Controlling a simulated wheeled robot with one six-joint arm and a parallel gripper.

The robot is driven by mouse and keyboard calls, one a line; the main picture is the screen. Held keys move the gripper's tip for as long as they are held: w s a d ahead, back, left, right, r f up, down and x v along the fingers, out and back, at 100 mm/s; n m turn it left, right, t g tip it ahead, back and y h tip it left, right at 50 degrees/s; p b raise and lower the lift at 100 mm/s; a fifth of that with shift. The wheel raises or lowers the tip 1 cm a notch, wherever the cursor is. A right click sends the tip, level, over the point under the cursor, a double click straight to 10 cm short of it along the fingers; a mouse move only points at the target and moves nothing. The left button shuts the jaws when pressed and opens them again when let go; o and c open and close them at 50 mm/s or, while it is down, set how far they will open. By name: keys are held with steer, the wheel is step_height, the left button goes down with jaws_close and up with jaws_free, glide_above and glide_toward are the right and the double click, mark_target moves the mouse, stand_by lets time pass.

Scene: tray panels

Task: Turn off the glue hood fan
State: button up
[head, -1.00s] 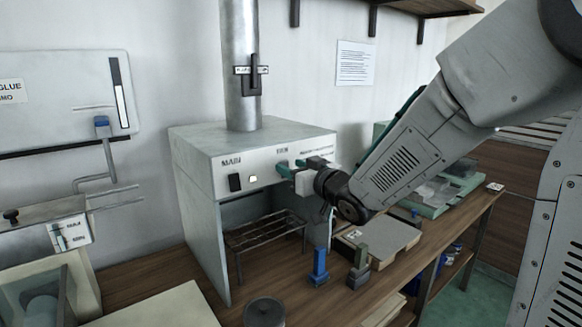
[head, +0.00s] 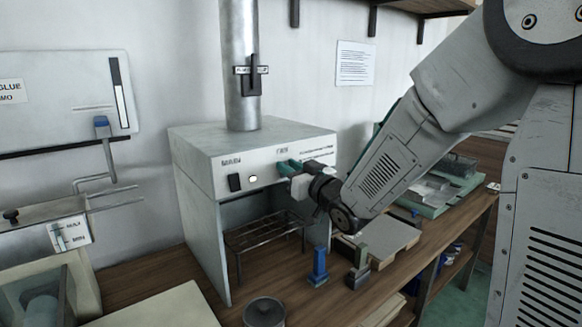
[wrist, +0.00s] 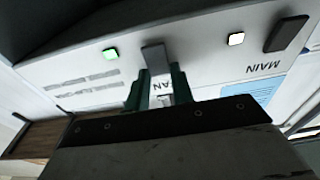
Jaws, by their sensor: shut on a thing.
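The glue hood (head: 190,150) is a pale grey box on the bench with a metal duct on top. Its front panel has a black MAIN rocker (head: 235,182) and a white lamp (head: 253,179). In the wrist view the panel is upside down. My gripper hides the lever in the head view.
A wire rack (head: 262,232) stands under the hood. Blue (head: 318,265) and green (head: 358,268) upright pieces and a round tin (head: 264,312) stand in front. The duct has a damper handle (head: 251,75). A pale board (head: 160,308) lies front left.

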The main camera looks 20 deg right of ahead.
steer(key=t, duration=0.1)
steer(key=f+t+y, duration=0.1)
steer(key=t, duration=0.1)
steer(key=shift+s, duration=0.1)
stand_by(0.3)
steer(key=o, duration=1)
